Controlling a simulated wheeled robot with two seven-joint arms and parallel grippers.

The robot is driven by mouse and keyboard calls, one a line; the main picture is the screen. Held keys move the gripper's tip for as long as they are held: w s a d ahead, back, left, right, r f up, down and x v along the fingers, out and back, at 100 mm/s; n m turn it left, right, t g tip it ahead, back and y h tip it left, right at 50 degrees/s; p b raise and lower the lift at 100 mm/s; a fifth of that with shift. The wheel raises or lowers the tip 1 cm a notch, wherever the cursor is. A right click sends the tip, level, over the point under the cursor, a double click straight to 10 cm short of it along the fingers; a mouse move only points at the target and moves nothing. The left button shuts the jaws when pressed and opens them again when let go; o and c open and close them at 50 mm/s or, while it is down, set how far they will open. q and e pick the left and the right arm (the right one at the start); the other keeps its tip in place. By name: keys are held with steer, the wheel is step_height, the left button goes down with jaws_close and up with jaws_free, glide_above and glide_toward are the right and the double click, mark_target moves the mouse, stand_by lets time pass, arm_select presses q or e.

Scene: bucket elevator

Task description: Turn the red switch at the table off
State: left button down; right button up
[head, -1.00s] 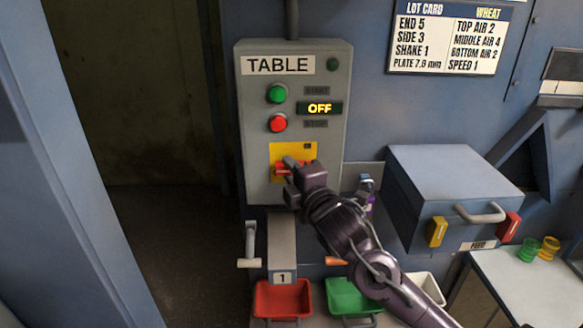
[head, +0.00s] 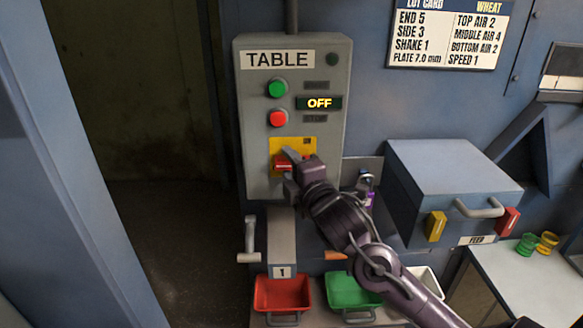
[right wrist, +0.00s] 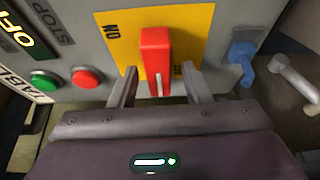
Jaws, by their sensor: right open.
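The red switch (head: 283,164) sits on a yellow plate (head: 309,143) low on the grey TABLE box. Its handle lies roughly crosswise in the head view. In the right wrist view the red handle (right wrist: 155,52) stands between the two fingers, with a gap on each side. An ON mark shows on the yellow plate there, and another mark beside the handle is partly hidden. My right gripper (right wrist: 160,88) is open around the handle and also shows in the head view (head: 291,170), covering part of the plate. My left gripper is out of view.
Above the switch are a green button (head: 277,89), a lit OFF display (head: 319,103) and a red button (head: 278,118). A blue toggle (right wrist: 241,62) is near the gripper. Below are a red bin (head: 282,292) and a green bin (head: 352,292). A blue FEED box (head: 455,175) stands right.

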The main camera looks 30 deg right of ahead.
mark_target(290, 168)
steer(key=shift+s+a+f+b, duration=0.1)
steer(key=shift+s+b, duration=0.2)
steer(key=shift+s, duration=0.15)
steer(key=s, duration=0.1)
steer(key=s+b, duration=0.1)
steer(key=s, duration=0.2)
steer(key=shift+a+f+b, duration=0.1)
steer(key=shift+a+b, duration=0.2)
steer(key=s+p, duration=0.1)
steer(key=p, duration=0.1)
steer(key=s+p, duration=0.1)
steer(key=p, duration=0.5)
steer(key=shift+s+a+r, duration=0.2)
steer(key=shift+s+r, duration=0.05)
steer(key=shift+s, duration=0.15)
steer(key=shift+f, duration=0.1)
